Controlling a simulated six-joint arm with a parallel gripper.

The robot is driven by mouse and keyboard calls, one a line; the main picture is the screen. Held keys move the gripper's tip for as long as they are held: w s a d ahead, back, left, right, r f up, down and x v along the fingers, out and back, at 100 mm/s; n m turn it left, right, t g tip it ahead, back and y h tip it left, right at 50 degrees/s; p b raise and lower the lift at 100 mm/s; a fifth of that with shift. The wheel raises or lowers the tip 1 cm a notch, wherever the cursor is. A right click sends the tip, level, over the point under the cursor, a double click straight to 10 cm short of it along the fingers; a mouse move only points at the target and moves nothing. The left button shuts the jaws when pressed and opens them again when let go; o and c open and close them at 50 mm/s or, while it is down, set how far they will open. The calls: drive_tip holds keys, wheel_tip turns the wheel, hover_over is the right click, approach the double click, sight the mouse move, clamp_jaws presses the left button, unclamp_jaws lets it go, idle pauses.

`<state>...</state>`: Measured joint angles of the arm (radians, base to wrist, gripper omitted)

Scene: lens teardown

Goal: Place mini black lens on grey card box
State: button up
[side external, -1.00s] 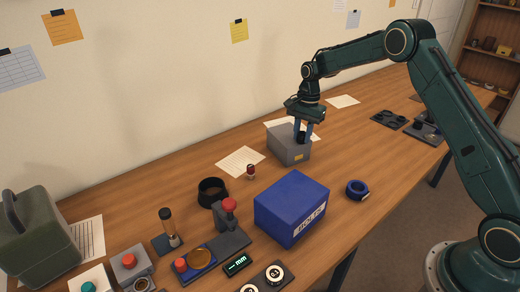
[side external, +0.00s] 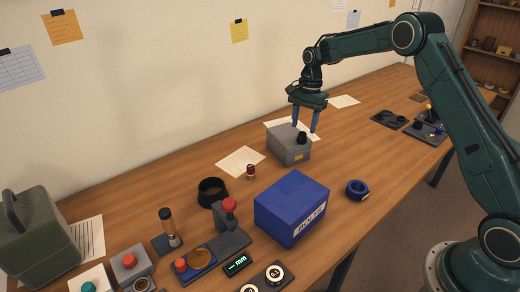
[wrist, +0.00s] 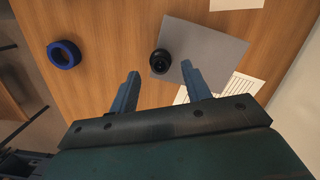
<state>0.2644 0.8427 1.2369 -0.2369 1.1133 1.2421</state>
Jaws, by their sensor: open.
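The mini black lens (side external: 302,138) stands on top of the grey card box (side external: 287,150), near the right edge of its lid. In the wrist view the lens (wrist: 160,61) sits near the left edge of the grey lid (wrist: 205,50). My gripper (side external: 305,122) is open and empty, above the box. Its blue fingers are apart and clear of the lens. In the wrist view the fingertips of my gripper (wrist: 160,68) spread to either side, with the lens beyond them.
A blue bolts box (side external: 292,208) stands in front of the grey box. A blue ring (side external: 357,189) lies to its right. Paper sheets (side external: 241,161) lie nearby.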

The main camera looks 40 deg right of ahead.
wheel_tip(320, 180, up, 8)
drive_tip(key=d, duration=0.1)
drive_tip(key=shift+w, duration=0.15)
idle(0.6)
drive_tip(key=s+a+r+n+t, duration=0.2)
drive_tip(key=s+a+r+n, duration=0.25)
drive_tip(key=s+r, duration=0.4)
drive_tip(key=s+a+r+n+t, duration=0.1)
drive_tip(key=s+a+r+n, duration=0.2)
drive_tip(key=s+a+r, duration=0.5)
drive_tip(key=s+f+n+t, duration=0.1)
drive_tip(key=s+f+n, duration=0.2)
drive_tip(key=s, duration=0.7)
drive_tip(key=s+f+n+t+h, duration=0.1)
drive_tip(key=s+n, duration=0.3)
drive_tip(key=s, duration=0.7)
drive_tip(key=shift+s+f+t, duration=0.3)
drive_tip(key=shift+f+t, duration=0.2)
drive_tip(key=shift+f, duration=0.4)
